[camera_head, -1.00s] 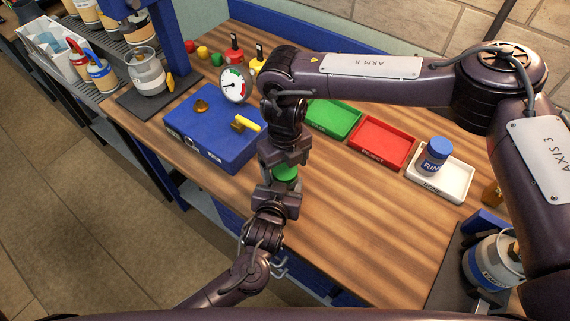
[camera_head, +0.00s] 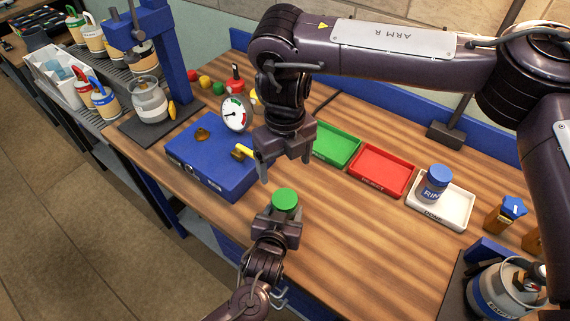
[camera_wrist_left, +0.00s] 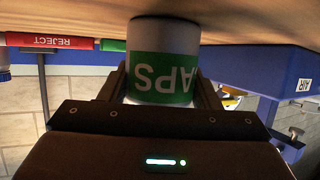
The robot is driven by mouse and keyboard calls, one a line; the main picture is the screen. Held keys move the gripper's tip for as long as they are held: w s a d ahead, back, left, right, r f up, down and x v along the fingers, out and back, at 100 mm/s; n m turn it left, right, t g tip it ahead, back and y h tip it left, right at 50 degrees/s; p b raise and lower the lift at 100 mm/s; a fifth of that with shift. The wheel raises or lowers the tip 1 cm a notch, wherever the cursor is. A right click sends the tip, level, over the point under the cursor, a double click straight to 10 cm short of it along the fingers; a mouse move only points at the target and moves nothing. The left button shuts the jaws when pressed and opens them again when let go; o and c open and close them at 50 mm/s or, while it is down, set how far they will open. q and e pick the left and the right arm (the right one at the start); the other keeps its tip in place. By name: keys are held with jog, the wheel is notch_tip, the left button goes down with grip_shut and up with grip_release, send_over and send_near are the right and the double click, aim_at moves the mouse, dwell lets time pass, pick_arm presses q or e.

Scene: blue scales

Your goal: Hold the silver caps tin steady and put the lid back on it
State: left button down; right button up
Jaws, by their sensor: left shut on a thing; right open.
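The caps tin stands near the table's front edge. In the left wrist view the tin (camera_wrist_left: 163,60) is silver with a green label reading "APS", seen upside down. Its green lid (camera_head: 285,198) sits on top in the head view, and looks level. My left gripper (camera_head: 277,220) is shut on the tin's body, one finger on each side in the wrist view. My right gripper (camera_head: 287,165) is open and empty above and behind the lid, apart from it. The tin's body is mostly hidden in the head view.
A blue box (camera_head: 205,165) with brass fittings and a gauge (camera_head: 236,114) stands left of my right gripper. Green (camera_head: 337,147), red (camera_head: 381,169) and white (camera_head: 458,205) trays lie to the right. A blue-lidded tin (camera_head: 434,184) stands in the white tray.

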pick_arm(q)
jog(key=shift+c, duration=2)
grip_release()
jog(key=shift+s, duration=0.15)
jog(key=shift+s+a, duration=0.1)
jog(key=shift+s, duration=0.2)
jog(key=b+v, duration=0.1)
jog(key=v, duration=0.5)
jog(key=shift+s, duration=0.15)
jog(key=shift+s+a+r+b, duration=0.15)
jog(key=shift+s+r+b, duration=0.05)
jog(key=shift+r+b, duration=0.1)
jog(key=shift+s+f, duration=0.1)
